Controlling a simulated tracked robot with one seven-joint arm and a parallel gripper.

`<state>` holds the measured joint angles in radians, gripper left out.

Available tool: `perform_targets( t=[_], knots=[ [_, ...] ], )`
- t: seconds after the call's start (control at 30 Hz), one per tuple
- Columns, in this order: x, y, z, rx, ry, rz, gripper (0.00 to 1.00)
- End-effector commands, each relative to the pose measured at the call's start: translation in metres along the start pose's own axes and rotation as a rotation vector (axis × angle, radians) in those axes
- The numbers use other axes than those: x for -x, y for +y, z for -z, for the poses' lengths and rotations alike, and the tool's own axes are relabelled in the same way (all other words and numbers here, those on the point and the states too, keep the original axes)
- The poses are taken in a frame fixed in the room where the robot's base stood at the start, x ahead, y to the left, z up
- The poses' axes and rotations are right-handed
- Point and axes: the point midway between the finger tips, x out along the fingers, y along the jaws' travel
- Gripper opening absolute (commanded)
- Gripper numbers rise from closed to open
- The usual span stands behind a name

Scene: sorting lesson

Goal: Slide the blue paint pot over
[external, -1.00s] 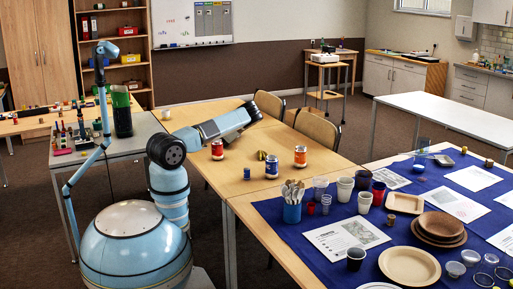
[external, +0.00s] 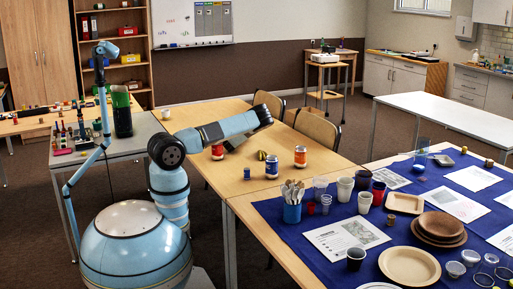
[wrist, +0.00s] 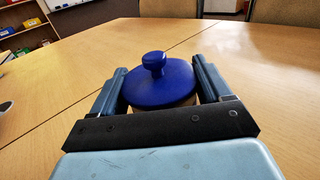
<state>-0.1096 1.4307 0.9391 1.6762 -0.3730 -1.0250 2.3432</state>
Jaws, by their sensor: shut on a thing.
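The blue paint pot (wrist: 160,88) shows in the wrist view as a round, deep-blue lid with a knob on top. A sliver of pale body shows below the lid. My gripper (wrist: 160,70) is shut on it, with one finger on each side. The pot looks upright, close to the wooden tabletop; whether its base touches the wood is hidden.
A white cup (external: 166,114) stands at the far left. Chairs (external: 317,128) line the far edge.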

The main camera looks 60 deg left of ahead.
Motion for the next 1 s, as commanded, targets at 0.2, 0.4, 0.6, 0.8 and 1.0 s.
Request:
perform_targets(
  t=[0.2, 0.4, 0.6, 0.8, 1.0],
  knots=[
    [0.018, -0.016, 0.005, -0.002, 0.009, 0.002, 0.35],
    [0.032, -0.029, 0.005, -0.002, 0.009, 0.003, 0.35],
    [0.047, -0.042, 0.005, -0.001, 0.009, 0.003, 0.35],
    [0.061, -0.055, 0.005, -0.002, 0.01, 0.003, 0.35],
    [0.075, -0.068, 0.005, -0.002, 0.01, 0.003, 0.35]
  ],
)
